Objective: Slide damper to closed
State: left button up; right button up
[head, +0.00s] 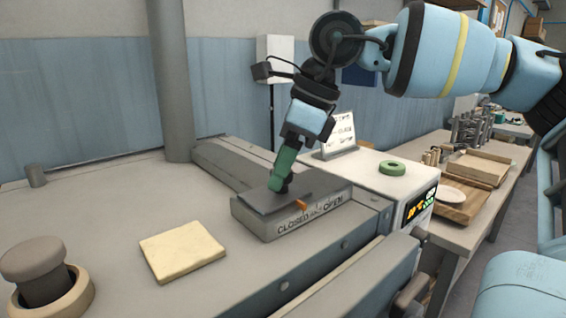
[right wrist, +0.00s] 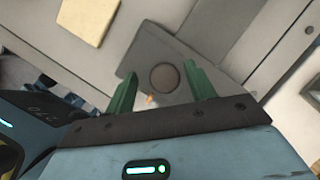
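The damper is a flat dark plate (head: 262,203) on a low grey housing (head: 268,228), whose front edge reads CLOSED at left and OPEN at right. A small orange pointer (head: 300,205) stands above the lettering, between the two words. My right gripper (head: 279,186) points down over the plate with green fingers. In the right wrist view the round dark knob (right wrist: 164,78) lies between the spread fingertips (right wrist: 159,72), with a gap visible on each side. The fingers largely hide the knob in the head view. My left gripper is not in view.
A cream square slab (head: 182,250) and a dark round knob in a tan ring (head: 76,300) are on the grey top at left. A green ring (head: 392,168) lies on the white control box (head: 375,178) at right. A vertical pipe (head: 168,80) rises behind.

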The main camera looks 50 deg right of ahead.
jog(key=shift+d, duration=0.15)
jog(key=v, duration=0.7)
jog(key=shift+r, duration=0.4)
jog(key=shift+s, duration=0.1)
